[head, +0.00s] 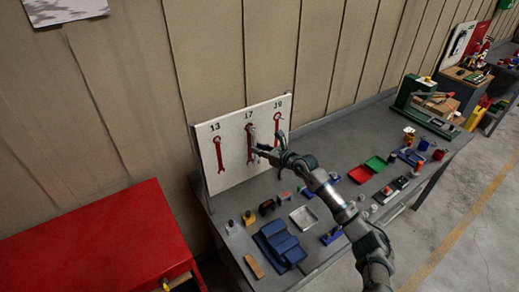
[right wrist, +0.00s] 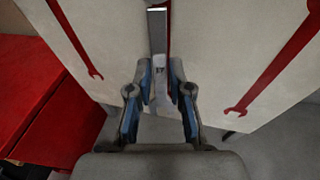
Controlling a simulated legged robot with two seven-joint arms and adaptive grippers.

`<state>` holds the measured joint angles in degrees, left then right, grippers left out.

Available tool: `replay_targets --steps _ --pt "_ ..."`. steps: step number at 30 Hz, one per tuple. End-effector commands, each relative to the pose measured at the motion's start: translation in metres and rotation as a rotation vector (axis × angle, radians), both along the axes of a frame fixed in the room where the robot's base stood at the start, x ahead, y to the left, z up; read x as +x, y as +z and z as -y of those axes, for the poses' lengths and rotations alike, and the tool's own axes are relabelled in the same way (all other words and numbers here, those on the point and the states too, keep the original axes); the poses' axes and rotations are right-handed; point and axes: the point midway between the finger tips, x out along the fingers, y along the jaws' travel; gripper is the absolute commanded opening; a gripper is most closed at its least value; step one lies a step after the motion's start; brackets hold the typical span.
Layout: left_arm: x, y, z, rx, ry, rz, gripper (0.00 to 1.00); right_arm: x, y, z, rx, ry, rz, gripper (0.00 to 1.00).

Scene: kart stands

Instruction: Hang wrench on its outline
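A white board (head: 232,152) stands on the bench and carries red wrench outlines under the numbers 13, 17 and 19. My right gripper (head: 257,150) is at the wrench's lower part. In the right wrist view the gripper (right wrist: 161,72) has its fingers closed in on both sides of the wrench (right wrist: 158,35). A strip of red shows beside the wrench there. Whether the wrench touches the board cannot be told. My left gripper is out of view.
A red cabinet (head: 105,245) stands left of the bench. The outlines under 13 (head: 219,154) and 19 (head: 277,125) show no wrench.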

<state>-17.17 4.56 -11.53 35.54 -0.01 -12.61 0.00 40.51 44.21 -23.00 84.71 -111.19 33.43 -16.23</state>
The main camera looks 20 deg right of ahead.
Motion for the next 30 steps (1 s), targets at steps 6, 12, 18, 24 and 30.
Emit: replay_targets --steps 6,12,18,24,30 --pt "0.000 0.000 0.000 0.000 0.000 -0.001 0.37 0.000 0.000 0.000 0.001 0.000 0.002 0.45" --pt "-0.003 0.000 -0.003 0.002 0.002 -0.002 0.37 -0.003 0.002 0.001 0.000 -0.001 0.003 0.45" --pt "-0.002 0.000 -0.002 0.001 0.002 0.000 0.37 -0.028 0.006 0.012 -0.004 -0.001 0.002 0.45" --pt "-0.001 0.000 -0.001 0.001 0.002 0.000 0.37 -0.070 0.014 0.032 -0.003 -0.002 0.000 0.45" --pt "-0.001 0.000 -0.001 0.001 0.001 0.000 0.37 -0.097 0.020 0.044 0.000 -0.002 -0.002 0.45"
